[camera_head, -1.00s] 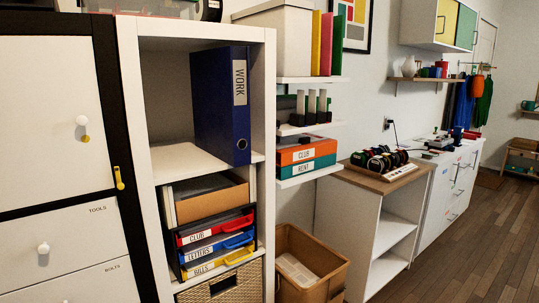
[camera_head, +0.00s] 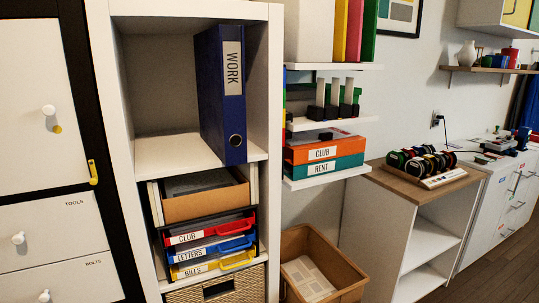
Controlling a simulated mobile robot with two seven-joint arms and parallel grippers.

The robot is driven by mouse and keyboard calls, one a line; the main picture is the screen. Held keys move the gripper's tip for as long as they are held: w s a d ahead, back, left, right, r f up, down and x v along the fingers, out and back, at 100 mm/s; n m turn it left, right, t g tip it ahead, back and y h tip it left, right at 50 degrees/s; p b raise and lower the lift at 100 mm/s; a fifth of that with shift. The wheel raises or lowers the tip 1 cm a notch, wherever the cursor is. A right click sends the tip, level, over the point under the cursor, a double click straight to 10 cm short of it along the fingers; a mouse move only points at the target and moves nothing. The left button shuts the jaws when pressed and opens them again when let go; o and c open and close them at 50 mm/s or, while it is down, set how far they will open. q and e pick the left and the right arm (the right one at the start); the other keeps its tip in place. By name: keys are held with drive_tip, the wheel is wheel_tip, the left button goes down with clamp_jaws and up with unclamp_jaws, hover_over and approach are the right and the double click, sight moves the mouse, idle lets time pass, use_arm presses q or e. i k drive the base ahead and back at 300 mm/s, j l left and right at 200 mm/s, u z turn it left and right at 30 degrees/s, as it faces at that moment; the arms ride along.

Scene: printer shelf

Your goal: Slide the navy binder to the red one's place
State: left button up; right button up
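The navy binder (camera_head: 222,100), with a white label reading WORK, stands upright on the upper shelf of the white shelf unit (camera_head: 190,10). It is at the right side of that compartment, and the shelf to its left is bare. A red binder (camera_head: 354,30) stands upright on the small wall shelf to the right, between a yellow binder (camera_head: 340,28) and a green binder (camera_head: 370,30). The tops of these binders are cut off by the picture edge. Neither of my grippers is in view.
Below the navy binder are a cardboard tray (camera_head: 205,204) and red, blue and yellow drawers (camera_head: 210,247). An orange box (camera_head: 322,150) sits on a lower wall shelf. An open cardboard box (camera_head: 325,245) stands beside the unit. A black-framed cabinet (camera_head: 45,110) is at left.

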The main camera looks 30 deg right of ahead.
sight(219, 49)
drive_tip(key=l, duration=0.65)
drive_tip(key=i+l, duration=0.1)
drive_tip(key=l, duration=0.55)
